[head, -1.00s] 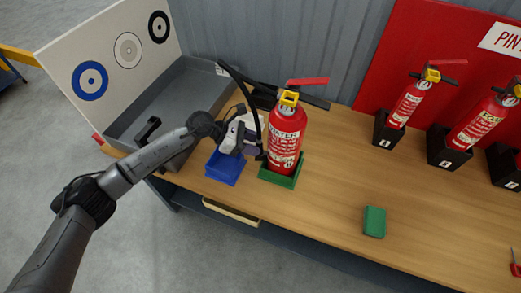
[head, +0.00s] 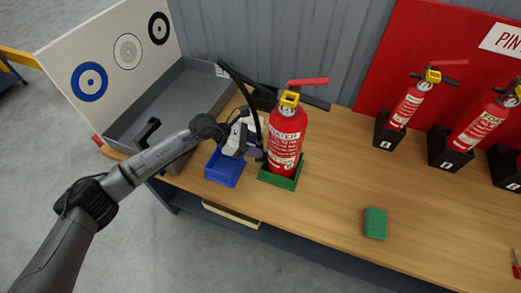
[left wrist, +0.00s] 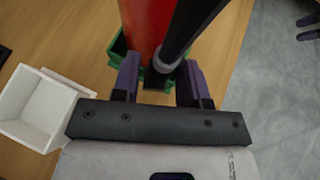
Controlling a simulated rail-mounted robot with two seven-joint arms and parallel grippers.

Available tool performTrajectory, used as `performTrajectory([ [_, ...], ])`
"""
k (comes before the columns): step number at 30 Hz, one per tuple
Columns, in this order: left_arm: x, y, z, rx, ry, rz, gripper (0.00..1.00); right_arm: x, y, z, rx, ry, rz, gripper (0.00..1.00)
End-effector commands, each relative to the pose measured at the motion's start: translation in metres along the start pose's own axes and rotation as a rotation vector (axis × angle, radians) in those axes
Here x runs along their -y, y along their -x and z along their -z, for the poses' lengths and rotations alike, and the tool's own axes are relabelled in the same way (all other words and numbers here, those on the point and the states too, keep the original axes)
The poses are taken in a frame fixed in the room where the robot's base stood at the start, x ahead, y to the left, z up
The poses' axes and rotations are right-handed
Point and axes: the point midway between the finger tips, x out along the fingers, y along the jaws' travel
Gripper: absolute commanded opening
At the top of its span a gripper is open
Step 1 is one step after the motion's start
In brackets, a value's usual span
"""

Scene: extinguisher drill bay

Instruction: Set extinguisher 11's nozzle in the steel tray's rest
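The near red extinguisher (head: 286,140) stands upright in a green holder (head: 278,181); I cannot read a number 11 on it. Its black hose (head: 255,108) arches down its left side. My left gripper (head: 257,153) is at the hose's low end. In the left wrist view, the black nozzle (left wrist: 163,72) lies between the open fingers of my left gripper (left wrist: 160,82); contact cannot be made out. The grey steel tray (head: 192,88) is at the back left, with a black bracket (head: 148,131), perhaps the rest, at its front. Two dark prongs, apparently my right gripper (left wrist: 309,27), show at the left wrist view's right edge.
A blue bin (head: 224,168) sits left of the green holder. A white box (left wrist: 42,108) shows in the left wrist view. A target board (head: 112,55) stands behind the tray. More extinguishers (head: 408,106) stand at right.

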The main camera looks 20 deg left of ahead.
Motion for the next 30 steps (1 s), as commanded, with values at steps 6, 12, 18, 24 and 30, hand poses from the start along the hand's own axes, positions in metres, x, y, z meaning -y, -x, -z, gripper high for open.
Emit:
performTrajectory([
  [6,0.000,0.000,0.000,0.000,0.000,0.000,0.19,0.000,0.000,0.000,0.000,0.000,0.000,0.43],
  [12,0.000,0.000,0.000,0.000,0.000,0.000,0.00,0.000,0.000,0.000,0.000,0.000,0.000,0.43],
  [18,0.000,0.001,-0.001,0.000,0.000,0.000,0.00,0.000,0.001,0.000,0.000,0.000,0.000,0.43],
  [24,0.000,0.003,-0.006,0.001,-0.001,0.000,0.00,0.000,0.004,0.001,0.000,0.000,0.000,0.43],
  [30,0.000,0.008,-0.014,0.001,-0.001,0.000,0.00,0.000,0.010,0.003,0.000,0.000,0.000,0.43],
])
